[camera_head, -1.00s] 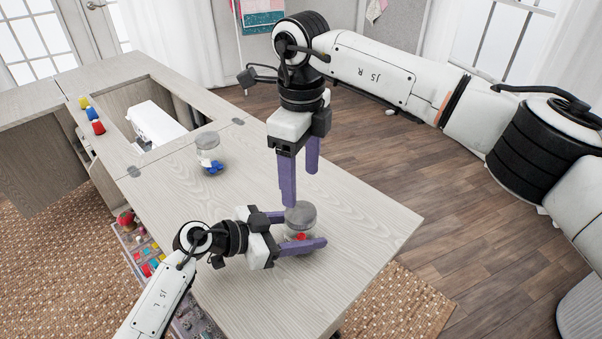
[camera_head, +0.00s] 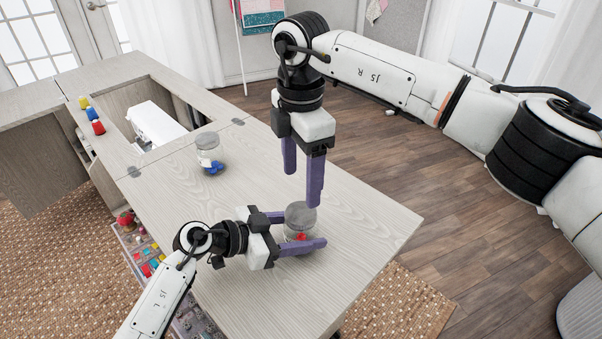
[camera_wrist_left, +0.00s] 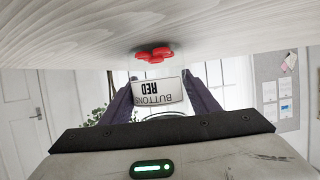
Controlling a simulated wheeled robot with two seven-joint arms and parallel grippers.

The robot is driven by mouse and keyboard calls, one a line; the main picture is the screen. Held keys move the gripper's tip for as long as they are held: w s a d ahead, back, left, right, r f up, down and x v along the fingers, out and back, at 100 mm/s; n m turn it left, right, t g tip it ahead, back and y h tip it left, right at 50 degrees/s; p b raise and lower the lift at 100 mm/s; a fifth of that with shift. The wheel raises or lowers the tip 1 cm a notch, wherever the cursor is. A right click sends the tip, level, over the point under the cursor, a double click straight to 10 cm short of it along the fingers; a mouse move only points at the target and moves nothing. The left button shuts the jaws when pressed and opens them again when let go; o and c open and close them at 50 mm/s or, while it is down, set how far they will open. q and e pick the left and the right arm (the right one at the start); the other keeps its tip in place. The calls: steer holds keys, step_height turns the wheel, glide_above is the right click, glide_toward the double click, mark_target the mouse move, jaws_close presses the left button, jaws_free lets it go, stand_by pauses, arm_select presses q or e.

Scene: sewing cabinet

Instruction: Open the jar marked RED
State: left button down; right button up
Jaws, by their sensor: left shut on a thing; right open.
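The jar marked RED (camera_head: 301,222) stands on the table, clear-walled with a grey lid (camera_head: 300,211) on top and red buttons inside. Its label (camera_wrist_left: 157,90) reads "BUTTONS RED", upside down in the left wrist view, with red buttons (camera_wrist_left: 154,54) beyond it. My left gripper (camera_head: 303,230) comes from the left and is shut on the jar's sides, one finger on each side. My right gripper (camera_head: 301,190) points down just above the lid, open and empty, its fingers apart. I cannot tell whether a fingertip touches the lid.
Another clear jar (camera_head: 207,152) with blue contents stands further back on the table (camera_head: 250,285). A white sewing machine (camera_head: 155,121) sits in the cabinet opening. Yellow, blue and red thread spools (camera_head: 97,127) stand at the far left. The table's right side is clear.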

mark_target(301, 212)
steer(key=m, duration=0.4)
steer(key=shift+f+m, duration=0.2)
steer(key=shift+m, duration=0.4)
step_height(301, 212, down, 8)
steer(key=shift+r, duration=0.15)
